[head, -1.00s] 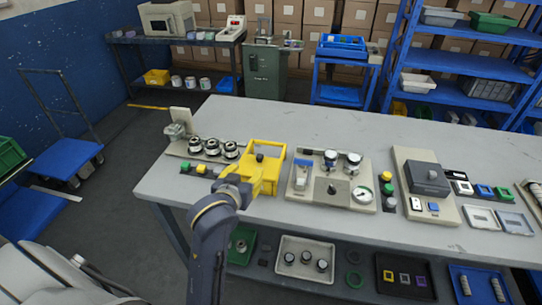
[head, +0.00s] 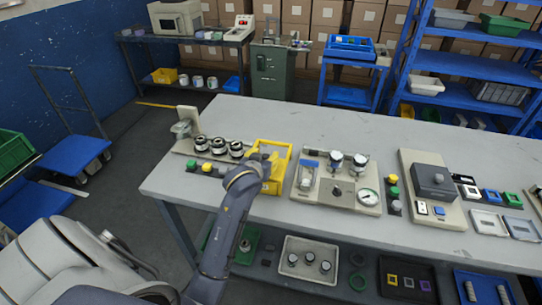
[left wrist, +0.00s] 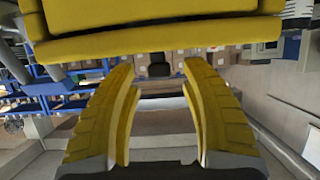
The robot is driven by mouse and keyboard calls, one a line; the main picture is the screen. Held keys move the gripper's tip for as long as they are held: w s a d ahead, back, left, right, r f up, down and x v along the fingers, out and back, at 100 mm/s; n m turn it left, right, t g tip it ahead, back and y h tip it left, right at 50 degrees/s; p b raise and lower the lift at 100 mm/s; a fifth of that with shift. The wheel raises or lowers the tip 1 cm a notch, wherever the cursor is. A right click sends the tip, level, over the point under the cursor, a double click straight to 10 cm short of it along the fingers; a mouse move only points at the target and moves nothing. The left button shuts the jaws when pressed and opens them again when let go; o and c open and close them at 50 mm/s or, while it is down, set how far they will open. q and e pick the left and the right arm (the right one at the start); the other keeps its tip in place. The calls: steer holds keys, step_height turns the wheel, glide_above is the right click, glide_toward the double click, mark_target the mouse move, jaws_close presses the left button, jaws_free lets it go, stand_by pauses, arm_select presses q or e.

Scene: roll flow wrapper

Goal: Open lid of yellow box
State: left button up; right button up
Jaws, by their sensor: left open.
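The yellow box (head: 287,160) stands on the grey table between a panel with several round parts and a panel with a gauge. My left gripper (head: 264,170) is at the box's front left, its fingers largely hidden by my wrist in the head view. In the left wrist view the gripper (left wrist: 160,115) is open, with nothing between its yellow fingers. I cannot tell exactly how far the lid is raised. My right gripper is not in view.
The left panel's round parts (head: 219,145) and its small green and yellow buttons (head: 199,166) are close to my arm. The gauge panel (head: 335,182) stands close on the right. The table (head: 300,118) is clear behind the box.

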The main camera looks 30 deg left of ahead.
arm_select(q)
steer(key=shift+w+a+f, duration=0.2)
steer(key=shift+w+f, duration=0.05)
steer(key=shift+w, duration=0.35)
jaws_close()
stand_by(0.4)
